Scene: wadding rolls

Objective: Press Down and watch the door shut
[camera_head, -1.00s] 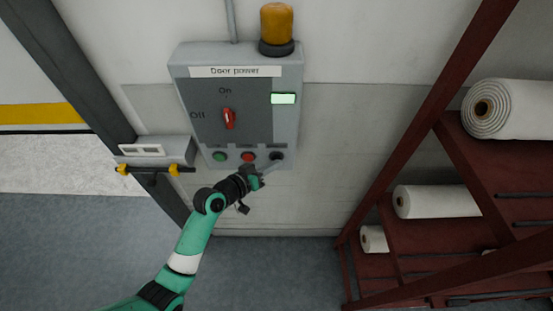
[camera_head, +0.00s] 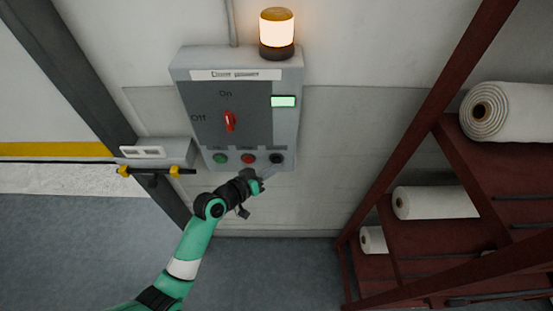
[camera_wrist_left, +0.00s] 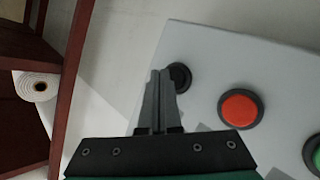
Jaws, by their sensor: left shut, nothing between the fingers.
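The grey door power box (camera_head: 184,100) is on the wall, with a red switch knob (camera_head: 229,121) upright toward "On" and a lit green display (camera_head: 284,101). Along its bottom are a green button (camera_head: 220,158), a red button (camera_head: 248,159) and a black button (camera_head: 277,158). My left gripper (camera_head: 275,171) is shut and empty, just below the black button. In the left wrist view, the closed fingertips (camera_wrist_left: 160,73) partly overlap the black button (camera_wrist_left: 180,76); contact cannot be told. The pale door (camera_head: 40,85) with a yellow bottom stripe (camera_head: 50,149) is at the left. My right gripper is out of view.
The beacon lamp (camera_head: 277,30) on the box glows. A small grey unit (camera_head: 155,152) with a yellow-and-black bar sits beside the door post. A dark red rack (camera_head: 480,190) with white rolls (camera_head: 435,202) stands at right. The floor (camera_head: 290,270) between is clear.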

